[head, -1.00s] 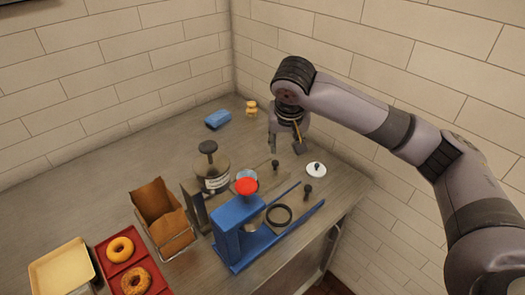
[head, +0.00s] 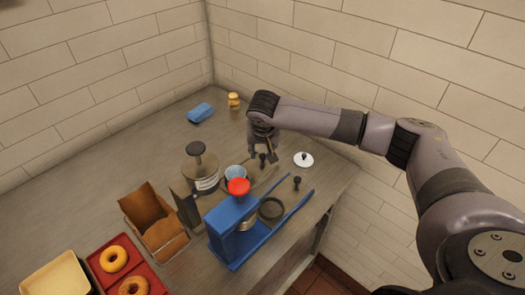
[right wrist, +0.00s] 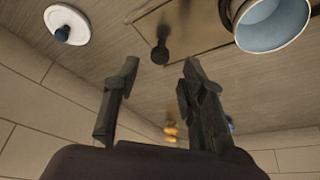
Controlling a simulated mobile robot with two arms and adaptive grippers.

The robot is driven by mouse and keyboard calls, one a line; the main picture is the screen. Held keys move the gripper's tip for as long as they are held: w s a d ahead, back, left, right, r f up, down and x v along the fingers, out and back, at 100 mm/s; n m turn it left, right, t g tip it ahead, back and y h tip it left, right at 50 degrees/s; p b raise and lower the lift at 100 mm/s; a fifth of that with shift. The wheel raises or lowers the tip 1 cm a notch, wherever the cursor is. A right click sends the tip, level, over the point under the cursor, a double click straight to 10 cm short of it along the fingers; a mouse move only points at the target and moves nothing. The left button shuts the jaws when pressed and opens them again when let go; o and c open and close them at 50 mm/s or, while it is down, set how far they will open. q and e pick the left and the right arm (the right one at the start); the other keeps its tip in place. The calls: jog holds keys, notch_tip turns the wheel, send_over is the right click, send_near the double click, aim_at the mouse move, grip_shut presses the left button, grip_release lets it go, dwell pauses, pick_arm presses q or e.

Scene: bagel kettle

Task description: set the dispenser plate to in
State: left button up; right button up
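The dispenser (head: 203,172) is a round container with a dark knob on a dark stand, on the grey counter. A flat plate with a small upright black knob (head: 262,160) lies to its right. In the right wrist view the knob (right wrist: 160,52) stands near the edge of the brownish plate (right wrist: 185,22). My right gripper (head: 262,153) is just above the knob. In the right wrist view my right gripper (right wrist: 160,72) is open, with the knob seen between its fingertips and apparently not touched. My left gripper is out of view.
A blue press (head: 232,225) with a red top stands in front of the dispenser. A pale blue cup (right wrist: 272,25) is close to the plate. A white lid (head: 303,159) lies to the right. A brown bag (head: 145,210) and a red donut tray (head: 103,262) are left.

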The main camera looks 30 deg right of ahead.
aim_at(263, 155)
jog(key=shift+x, duration=2.05)
grip_shut()
